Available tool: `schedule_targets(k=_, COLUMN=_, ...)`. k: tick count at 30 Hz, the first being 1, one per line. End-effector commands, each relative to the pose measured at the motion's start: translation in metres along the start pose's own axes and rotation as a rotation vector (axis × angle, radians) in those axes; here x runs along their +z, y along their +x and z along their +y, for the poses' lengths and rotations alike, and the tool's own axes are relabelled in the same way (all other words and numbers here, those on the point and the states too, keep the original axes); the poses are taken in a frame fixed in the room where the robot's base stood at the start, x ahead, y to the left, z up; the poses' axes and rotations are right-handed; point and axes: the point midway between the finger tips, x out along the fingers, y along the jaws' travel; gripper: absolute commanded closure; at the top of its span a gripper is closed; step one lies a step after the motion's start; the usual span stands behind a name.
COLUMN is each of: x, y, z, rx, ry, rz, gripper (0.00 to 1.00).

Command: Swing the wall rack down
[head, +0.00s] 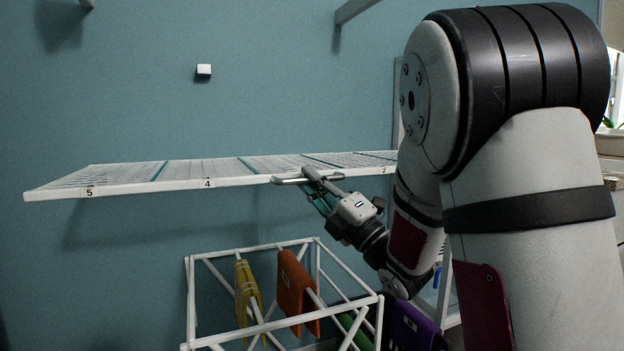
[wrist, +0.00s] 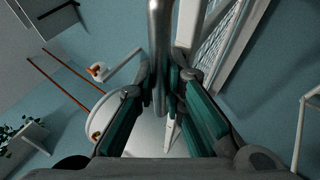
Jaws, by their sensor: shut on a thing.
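The white wire wall rack (head: 240,180) stands out from the teal wall, close to level, with numbered tags on its front rim. It also shows at the upper right of the wrist view (wrist: 232,58). A metal bar handle (head: 290,181) sits on the front rim; in the wrist view it is a grey bar (wrist: 160,45) running between the fingers. My gripper (head: 318,178) is shut on this handle from the front and below, and it also shows in the wrist view (wrist: 162,92). The fingers hide part of the handle.
A white-framed drying stand (head: 190,300) is below the rack, with a yellow cloth (head: 246,290), an orange cloth (head: 296,290) and a purple cloth (head: 412,328). A small white block (head: 204,70) is on the wall above the rack. My arm covers the right side.

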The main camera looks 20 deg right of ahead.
Motion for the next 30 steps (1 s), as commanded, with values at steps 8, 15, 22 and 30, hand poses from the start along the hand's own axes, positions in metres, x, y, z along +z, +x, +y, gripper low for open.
schedule_targets(k=8, x=-0.002, y=-0.004, z=-0.008, rx=-0.017, ry=0.009, rz=0.001, gripper=1.00)
schedule_targets(k=15, x=-0.002, y=-0.003, z=-0.009, rx=-0.020, ry=0.009, rz=0.002, gripper=0.80)
schedule_targets(k=22, x=-0.002, y=-0.002, z=-0.007, rx=-0.015, ry=0.007, rz=0.002, gripper=0.80)
schedule_targets(k=30, x=-0.001, y=-0.029, z=-0.007, rx=-0.017, ry=0.007, rz=-0.003, gripper=0.80)
